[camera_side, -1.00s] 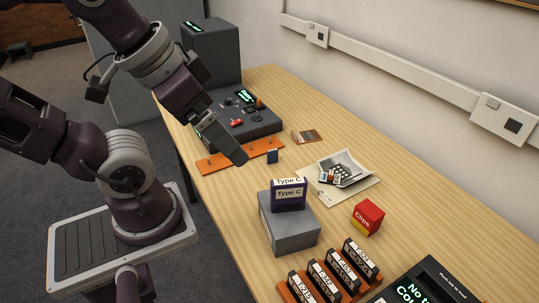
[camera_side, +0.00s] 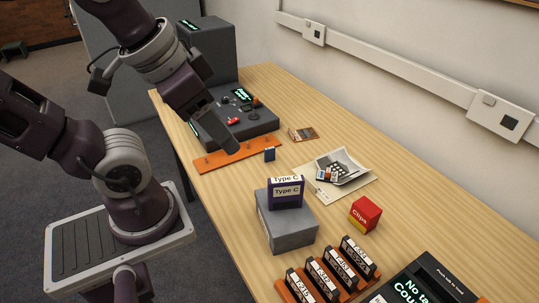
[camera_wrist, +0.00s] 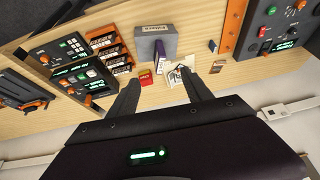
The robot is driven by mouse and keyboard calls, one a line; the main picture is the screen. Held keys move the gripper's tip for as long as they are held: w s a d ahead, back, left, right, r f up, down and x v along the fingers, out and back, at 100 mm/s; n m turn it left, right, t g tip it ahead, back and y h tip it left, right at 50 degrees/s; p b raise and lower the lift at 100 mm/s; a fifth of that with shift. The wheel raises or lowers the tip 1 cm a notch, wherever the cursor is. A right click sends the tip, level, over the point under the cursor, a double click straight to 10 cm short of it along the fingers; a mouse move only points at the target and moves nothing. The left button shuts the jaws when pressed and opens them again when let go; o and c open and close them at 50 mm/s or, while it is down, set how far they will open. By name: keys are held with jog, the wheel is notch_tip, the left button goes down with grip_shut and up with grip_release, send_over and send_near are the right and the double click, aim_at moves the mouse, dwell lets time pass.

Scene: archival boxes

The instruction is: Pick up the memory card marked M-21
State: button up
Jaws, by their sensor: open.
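A small dark blue card (camera_side: 269,155) stands upright by the orange strip; it also shows in the wrist view (camera_wrist: 212,46). One or more small dark cards with pale labels (camera_side: 326,175) lie on the paper sheet. I cannot read M-21 on any of them, so I cannot tell which is the named card. My gripper (camera_side: 231,146) hangs above the table near the orange strip, left of the blue card, apart from it. In the wrist view my gripper (camera_wrist: 159,76) has its two fingers wide apart with nothing held between them.
A paper sheet (camera_side: 360,186) lies right of the blue card. A purple Type C case (camera_side: 286,191) stands on a grey box (camera_side: 287,232). A red Clips box (camera_side: 365,213), a rack of labelled cartridges (camera_side: 327,270) and a control console (camera_side: 238,127) also stand around.

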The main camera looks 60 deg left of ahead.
jog(key=w+a+f+m+g+y, duration=0.4)
jog(key=w+a+f, duration=0.1)
jog(key=w+a, duration=0.35)
jog(key=m+y, duration=0.9)
jog(key=m, duration=0.6)
send_over(270, 149)
jog(key=shift+t, duration=0.3)
notch_tip(270, 149, down, 19)
jog(key=shift+a+r, duration=0.15)
notch_tip(270, 149, down, 6)
jog(key=shift+r, duration=0.2)
jog(key=shift+w+a+f, duration=0.15)
jog(key=shift+a+f, duration=0.85)
jog(key=shift+a, duration=0.05)
jog(key=shift+w+a+f, duration=0.1)
jog(key=shift+a+f, duration=0.1)
jog(key=shift+a, duration=0.15)
grip_shut()
